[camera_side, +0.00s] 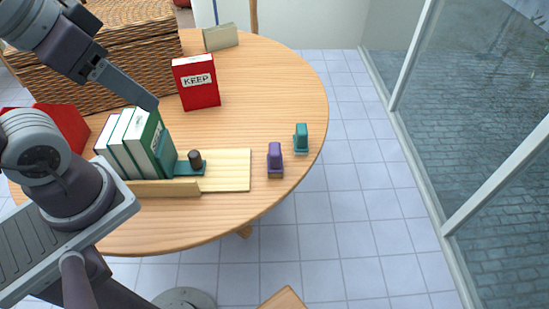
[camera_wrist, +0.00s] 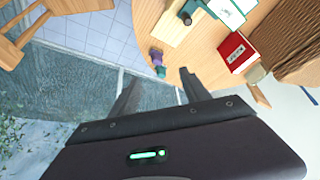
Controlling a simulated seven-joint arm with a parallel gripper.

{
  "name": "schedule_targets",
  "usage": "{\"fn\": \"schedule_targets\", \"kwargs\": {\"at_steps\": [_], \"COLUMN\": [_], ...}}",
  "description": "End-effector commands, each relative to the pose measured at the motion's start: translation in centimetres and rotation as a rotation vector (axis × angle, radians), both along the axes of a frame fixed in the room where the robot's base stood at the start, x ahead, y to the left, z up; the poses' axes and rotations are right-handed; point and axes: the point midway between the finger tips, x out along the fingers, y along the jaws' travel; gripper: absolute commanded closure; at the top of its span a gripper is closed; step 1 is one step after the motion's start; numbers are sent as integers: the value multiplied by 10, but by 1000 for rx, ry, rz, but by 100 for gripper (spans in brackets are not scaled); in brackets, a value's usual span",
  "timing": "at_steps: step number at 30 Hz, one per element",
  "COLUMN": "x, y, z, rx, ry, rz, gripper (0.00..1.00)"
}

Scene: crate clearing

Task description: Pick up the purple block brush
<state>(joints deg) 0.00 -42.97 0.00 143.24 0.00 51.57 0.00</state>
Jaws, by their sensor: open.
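The purple block brush (camera_side: 275,157) stands upright on the round wooden table, near its right front edge. In the wrist view the purple block brush (camera_wrist: 157,58) shows small, beyond and between my fingers. A similar teal block brush (camera_side: 301,136) stands a little behind and to the right of it. My gripper (camera_side: 150,103) is over the left part of the table, by the tops of the books, well to the left of the purple brush. In the wrist view my gripper (camera_wrist: 158,88) has its fingers wide apart with nothing between them.
Green-and-white books (camera_side: 130,143) stand by a wooden tray (camera_side: 228,172) holding a dark-knobbed teal piece (camera_side: 195,160). A red KEEP box (camera_side: 195,82) stands behind. A wicker basket (camera_side: 110,60) is at the back left. The table's right rear is clear.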

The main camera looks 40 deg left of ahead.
Motion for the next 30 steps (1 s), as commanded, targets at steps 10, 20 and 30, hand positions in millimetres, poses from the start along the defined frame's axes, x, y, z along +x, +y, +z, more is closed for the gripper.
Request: {"fn": "schedule_targets", "kwargs": {"at_steps": [10,20,30], "x": [108,252,264], "y": [-9,-28,-32], "z": [-15,-198,-293], "rx": [-120,-199,-193], "ry": [169,411,466], "rz": [214,636,772], "gripper": [45,45,45]}}
